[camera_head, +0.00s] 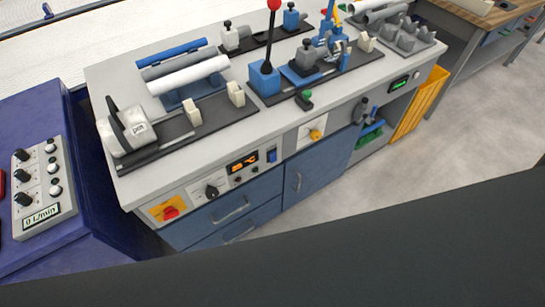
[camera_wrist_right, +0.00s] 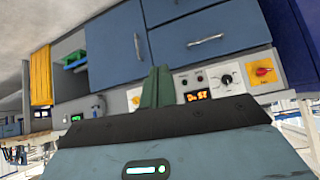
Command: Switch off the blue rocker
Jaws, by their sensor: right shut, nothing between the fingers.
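The blue rocker (camera_head: 271,156) is on the front panel of the workbench, just right of the orange-lit display (camera_head: 243,163) in the head view. I cannot tell its tilt at this size. My right gripper (camera_wrist_right: 158,87) shows in the right wrist view with its green-grey fingers together and nothing between them. It points toward the panel, whose display (camera_wrist_right: 197,96) shows upside down beside the fingertips. The rocker cannot be made out there; the fingers seem to cover its place. I cannot tell whether they touch the panel. My left gripper is in neither view.
The panel also carries a black knob (camera_head: 211,191) and a red switch on a yellow plate (camera_head: 169,212). A yellow knob (camera_head: 316,134) is to the right. Blue drawers (camera_head: 228,209) lie below. Pipes and clamps (camera_head: 188,75) fill the bench top. The floor (camera_head: 370,185) in front is clear.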

